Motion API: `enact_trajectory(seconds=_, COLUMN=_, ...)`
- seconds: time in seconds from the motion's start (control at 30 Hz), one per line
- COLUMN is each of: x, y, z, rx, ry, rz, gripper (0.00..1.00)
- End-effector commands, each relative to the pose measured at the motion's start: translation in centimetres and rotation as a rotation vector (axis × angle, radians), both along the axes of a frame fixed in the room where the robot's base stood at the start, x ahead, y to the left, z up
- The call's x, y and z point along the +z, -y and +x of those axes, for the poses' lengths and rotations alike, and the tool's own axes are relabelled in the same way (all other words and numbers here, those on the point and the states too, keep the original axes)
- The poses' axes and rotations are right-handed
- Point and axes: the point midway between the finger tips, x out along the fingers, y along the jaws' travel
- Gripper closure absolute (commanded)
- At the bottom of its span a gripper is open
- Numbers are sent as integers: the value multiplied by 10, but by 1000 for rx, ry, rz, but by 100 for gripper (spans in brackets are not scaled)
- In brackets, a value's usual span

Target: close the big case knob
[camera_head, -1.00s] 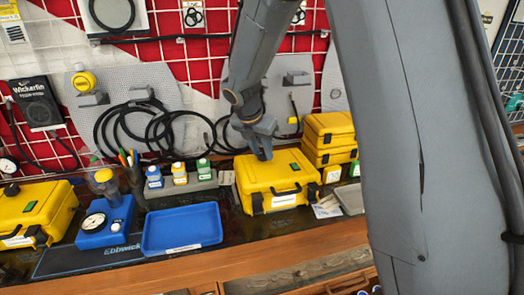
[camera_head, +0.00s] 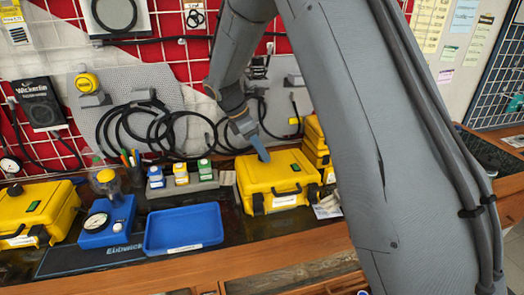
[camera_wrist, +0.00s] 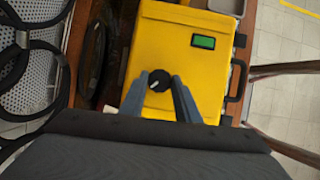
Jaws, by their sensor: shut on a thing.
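The big yellow case (camera_head: 280,172) stands lid shut on the bench, with a black handle on its front. In the wrist view, its lid (camera_wrist: 165,35) carries a round black knob (camera_wrist: 158,80) with a white pointer mark and a small green display (camera_wrist: 203,42). My gripper (camera_wrist: 158,82) is shut on the knob, one blue-grey finger on either side. In the head view, my gripper (camera_head: 263,156) reaches down to the back left of the case lid, and its fingers hide the knob.
A blue tray (camera_head: 184,230), a blue gauge box (camera_head: 106,222) and another yellow case (camera_head: 36,210) stand left. A holder with small bottles (camera_head: 181,178) is close left of the big case. Smaller stacked yellow cases (camera_head: 318,150) stand behind right. Black hoses hang behind.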

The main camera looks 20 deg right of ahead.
Motion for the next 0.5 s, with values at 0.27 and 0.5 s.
enact_trajectory(seconds=0.27, x=0, y=0, z=4, rx=-263, ry=3, rz=-20, gripper=93)
enact_trajectory(seconds=0.5, x=-1, y=1, z=6, rx=-484, ry=3, rz=-39, gripper=93)
